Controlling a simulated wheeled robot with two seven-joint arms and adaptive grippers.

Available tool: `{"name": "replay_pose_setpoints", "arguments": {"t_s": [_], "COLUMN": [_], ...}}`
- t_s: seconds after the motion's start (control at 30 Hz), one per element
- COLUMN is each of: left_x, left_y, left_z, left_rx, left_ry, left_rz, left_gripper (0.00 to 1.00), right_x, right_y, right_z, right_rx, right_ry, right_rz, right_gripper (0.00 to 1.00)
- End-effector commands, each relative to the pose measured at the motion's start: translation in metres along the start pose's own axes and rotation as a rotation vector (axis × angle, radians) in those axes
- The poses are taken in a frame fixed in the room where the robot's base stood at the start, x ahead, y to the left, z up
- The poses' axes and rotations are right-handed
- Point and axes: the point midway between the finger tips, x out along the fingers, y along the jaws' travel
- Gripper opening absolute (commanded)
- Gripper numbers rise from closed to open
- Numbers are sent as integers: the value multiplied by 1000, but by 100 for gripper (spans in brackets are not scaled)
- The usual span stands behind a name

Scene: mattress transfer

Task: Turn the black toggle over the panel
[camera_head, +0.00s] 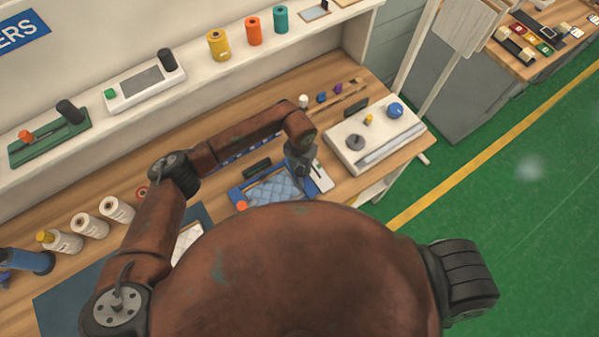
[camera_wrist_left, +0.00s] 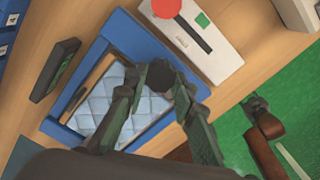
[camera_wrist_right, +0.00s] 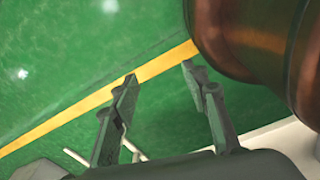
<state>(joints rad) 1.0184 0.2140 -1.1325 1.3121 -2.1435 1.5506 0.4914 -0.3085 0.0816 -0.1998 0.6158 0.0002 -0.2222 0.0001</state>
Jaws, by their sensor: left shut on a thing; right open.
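The blue-framed panel (camera_head: 240,197) with a light blue quilted pad (camera_head: 270,188) lies on the wooden bench; the frame (camera_wrist_left: 122,35) and pad (camera_wrist_left: 108,98) also show in the left wrist view. The black toggle (camera_wrist_left: 159,76) shows there as a dark round knob at the panel's right side. My left gripper (camera_wrist_left: 160,82) is shut on it, one finger on each side. In the head view my left gripper (camera_head: 302,162) is over the panel's far right corner and hides the toggle. My right gripper (camera_wrist_right: 158,73) is open and empty over the green floor.
A black block (camera_head: 257,167) lies behind the panel. A white device (camera_head: 372,140) stands to the right. Spools line the back shelf.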

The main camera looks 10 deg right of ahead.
Motion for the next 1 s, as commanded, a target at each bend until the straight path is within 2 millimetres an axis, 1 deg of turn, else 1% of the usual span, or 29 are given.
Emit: {"name": "replay_pose_setpoints", "arguments": {"t_s": [0.03, 0.2, 0.3, 0.7, 1.0], "left_x": [4, 4, 4, 4, 2], "left_y": [2, 1, 0, -1, -2], "left_z": [4, 5, 4, 4, 3], "left_rx": [46, 207, 304, 681, 915], "left_ry": [-13, -13, -13, -11, -11], "left_rz": [4, 4, 3, 2, 0], "left_gripper": [0, 0, 0, 0, 0], "right_x": [14, 37, 51, 104, 133], "right_y": [0, 0, -1, -4, -8], "right_z": [-2, -8, -8, 7, 16], "right_rx": [-1, -3, -4, -3, -2], "right_ry": [3, 13, 14, -2, -14], "right_rz": [0, 0, 0, -2, -6], "right_gripper": [42, 42, 42, 42, 42]}}
